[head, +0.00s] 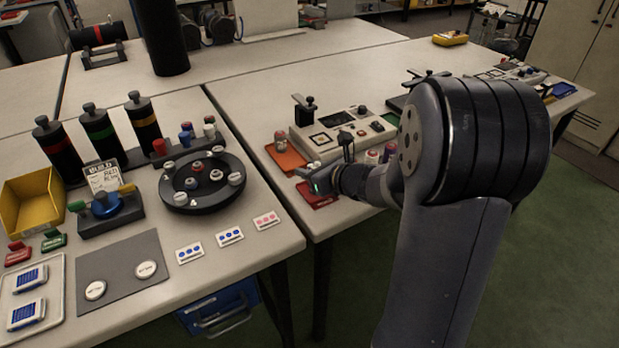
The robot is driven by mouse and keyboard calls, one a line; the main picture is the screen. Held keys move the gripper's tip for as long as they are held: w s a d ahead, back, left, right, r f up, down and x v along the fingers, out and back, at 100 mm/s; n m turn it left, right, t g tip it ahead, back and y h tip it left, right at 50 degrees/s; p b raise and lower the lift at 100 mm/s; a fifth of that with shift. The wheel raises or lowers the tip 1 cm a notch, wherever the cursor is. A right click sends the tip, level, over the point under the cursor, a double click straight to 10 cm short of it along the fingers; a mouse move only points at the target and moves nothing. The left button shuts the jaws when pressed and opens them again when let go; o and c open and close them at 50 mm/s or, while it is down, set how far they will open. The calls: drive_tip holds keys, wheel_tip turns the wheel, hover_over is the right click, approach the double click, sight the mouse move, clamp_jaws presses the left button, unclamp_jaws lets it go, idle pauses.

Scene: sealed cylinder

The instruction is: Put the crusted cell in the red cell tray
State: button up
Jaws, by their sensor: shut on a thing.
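My gripper (317,180) is low over the red cell tray (320,200), at the left end of my arm near the front edge of the right table. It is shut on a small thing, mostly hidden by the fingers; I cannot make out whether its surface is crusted. The red tray is a flat red plate, partly covered by my gripper and wrist. I cannot tell whether the held thing touches the tray. Two small cells (372,157) stand just right of my wrist, partly hidden behind it.
An orange tray (293,163) with a red and white cell (281,139) lies behind my gripper. A beige tester box (330,132) with an upright black lever stands close behind. On the left table are a round black carousel (202,202) and a yellow bin (35,203).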

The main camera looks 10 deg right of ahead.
drive_tip(key=shift+f, duration=0.7)
drive_tip(key=shift+f+b, duration=0.25)
drive_tip(key=shift+b, duration=0.05)
drive_tip(key=o, duration=1)
drive_tip(key=shift+r, duration=0.1)
drive_tip(key=shift+r, duration=0.1)
drive_tip(key=shift+d+r+p, duration=0.1)
drive_tip(key=shift+r+p, duration=0.1)
drive_tip(key=shift+p, duration=0.15)
drive_tip(key=p+v, duration=0.1)
drive_tip(key=v, duration=1.1)
drive_tip(key=shift+f, duration=0.2)
